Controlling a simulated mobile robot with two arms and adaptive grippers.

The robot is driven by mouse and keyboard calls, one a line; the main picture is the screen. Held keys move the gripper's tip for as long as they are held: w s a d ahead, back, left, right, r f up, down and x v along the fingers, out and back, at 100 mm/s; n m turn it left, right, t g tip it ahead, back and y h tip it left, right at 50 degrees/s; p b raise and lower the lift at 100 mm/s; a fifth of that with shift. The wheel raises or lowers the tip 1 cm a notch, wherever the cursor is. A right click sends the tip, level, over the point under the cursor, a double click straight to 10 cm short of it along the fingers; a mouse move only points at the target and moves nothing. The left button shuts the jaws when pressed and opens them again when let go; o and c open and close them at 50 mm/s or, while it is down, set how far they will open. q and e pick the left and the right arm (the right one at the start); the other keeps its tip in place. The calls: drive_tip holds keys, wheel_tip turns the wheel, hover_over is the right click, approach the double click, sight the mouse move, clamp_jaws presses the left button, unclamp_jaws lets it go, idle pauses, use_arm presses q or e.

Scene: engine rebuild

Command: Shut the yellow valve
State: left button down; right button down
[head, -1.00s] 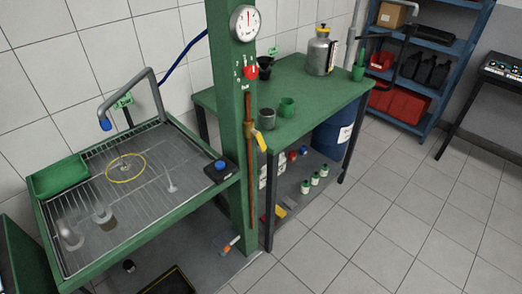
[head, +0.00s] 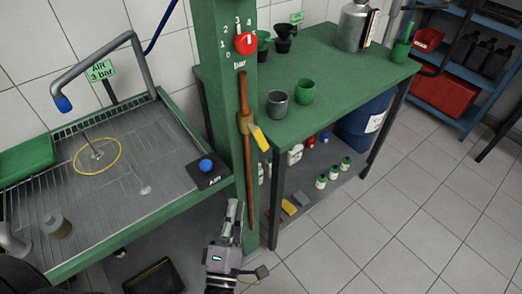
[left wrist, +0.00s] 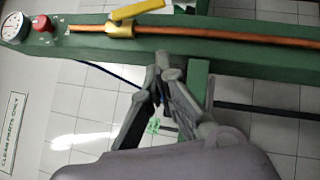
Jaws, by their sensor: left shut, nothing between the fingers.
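The yellow valve's handle (head: 261,139) sits on a brass body on a vertical copper pipe (head: 249,185), fixed to the green post (head: 228,140). In the head view the handle slants down to the right, away from the pipe. My left gripper (head: 234,206) is shut and empty, below the valve and apart from its handle, in front of the post's lower part. The left wrist view is turned sideways; the yellow handle (left wrist: 138,10) shows near its top edge, beyond the closed fingertips (left wrist: 164,64). My right gripper is not in view.
A red regulator knob (head: 246,43) is on the post above the pipe. The green wash basin (head: 140,150) stands left, with a blue button (head: 206,165) at its corner. The green table (head: 330,90) with cups stands right. Open tiled floor lies at front right.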

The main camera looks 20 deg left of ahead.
sight(257, 136)
use_arm(q)
drive_tip(key=shift+s+a+r+n, duration=0.1)
drive_tip(key=shift+r+n, duration=0.2)
drive_tip(key=shift+r, duration=0.05)
drive_tip(key=d+p+x, duration=0.1)
drive_tip(key=p+x, duration=0.3)
drive_tip(key=x, duration=0.9)
drive_tip(key=shift+d+r, duration=0.35)
drive_tip(key=shift+d, duration=0.4)
